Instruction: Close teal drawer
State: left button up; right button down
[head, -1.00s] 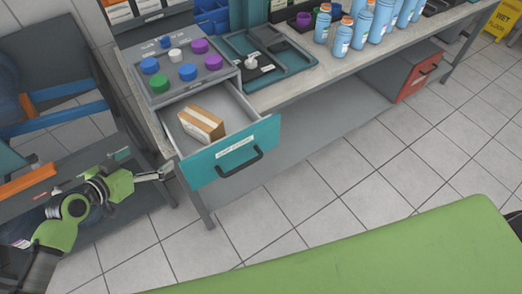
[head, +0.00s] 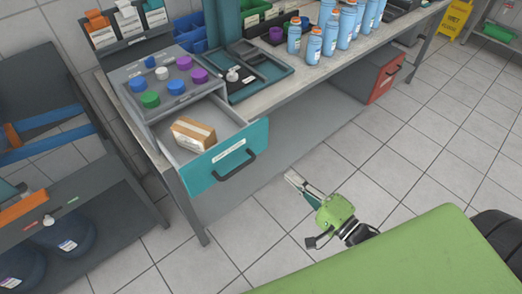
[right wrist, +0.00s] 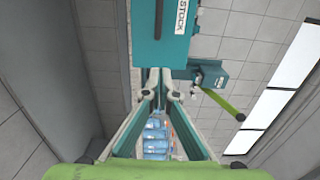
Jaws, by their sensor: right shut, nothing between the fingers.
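The teal drawer (head: 220,160) under the left end of the bench stands pulled open, with a dark handle (head: 236,166) and a white label on its front. My left gripper is not in view.
Blue bottles (head: 314,46) and a teal tray (head: 258,69) stand on the bench. A grey block with coloured caps (head: 164,73) sits above the drawer. A red drawer (head: 384,82) is farther right. A dark shelf unit (head: 85,175) stands left. The floor before the drawer is clear.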

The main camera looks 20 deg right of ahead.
aim_at(255, 144)
pick_arm(q)
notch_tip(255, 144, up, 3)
jog(key=p, duration=0.3)
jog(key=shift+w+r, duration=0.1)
pick_arm(e)
jog(key=x, duration=1.3)
jog(key=shift+w+f, duration=0.1)
jog(key=shift+w, duration=0.1)
